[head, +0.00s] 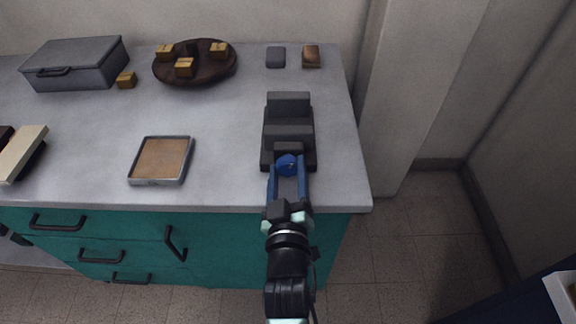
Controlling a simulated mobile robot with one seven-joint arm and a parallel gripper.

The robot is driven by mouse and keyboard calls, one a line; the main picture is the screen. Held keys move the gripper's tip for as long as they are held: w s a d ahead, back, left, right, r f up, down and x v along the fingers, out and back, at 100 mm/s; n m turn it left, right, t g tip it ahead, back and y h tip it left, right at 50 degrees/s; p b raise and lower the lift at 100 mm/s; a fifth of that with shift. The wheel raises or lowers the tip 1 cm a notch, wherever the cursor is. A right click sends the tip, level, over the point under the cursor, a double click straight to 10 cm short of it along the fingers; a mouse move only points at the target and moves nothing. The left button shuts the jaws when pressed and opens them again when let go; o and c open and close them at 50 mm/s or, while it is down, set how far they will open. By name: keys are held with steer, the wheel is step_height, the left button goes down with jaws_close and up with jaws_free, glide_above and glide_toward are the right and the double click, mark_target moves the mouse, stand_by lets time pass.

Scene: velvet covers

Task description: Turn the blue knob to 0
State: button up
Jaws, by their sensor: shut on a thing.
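The blue knob (287,165) is on the near side of a dark grey stepped device (289,130) at the right part of the counter. My gripper (288,176) reaches in from the front edge, with its two blue fingers on either side of the knob, shut on it. The fingers hide part of the knob. No scale marks or 0 can be made out at this size, so the knob's setting cannot be read.
The grey counter (95,115) holds a tan-floored tray (161,181), a round brown board (170,76) with several wooden blocks, a grey case (75,63), and two small blocks (276,57) at the back. A wall column (415,90) stands right of the counter.

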steer(key=shift+n+p, duration=0.5)
steer(key=shift+n, duration=1.2)
steer(key=o, duration=1.4)
steer(key=shift+c, duration=0.2)
steer(key=s, duration=1.3)
steer(key=shift+b, duration=0.4)
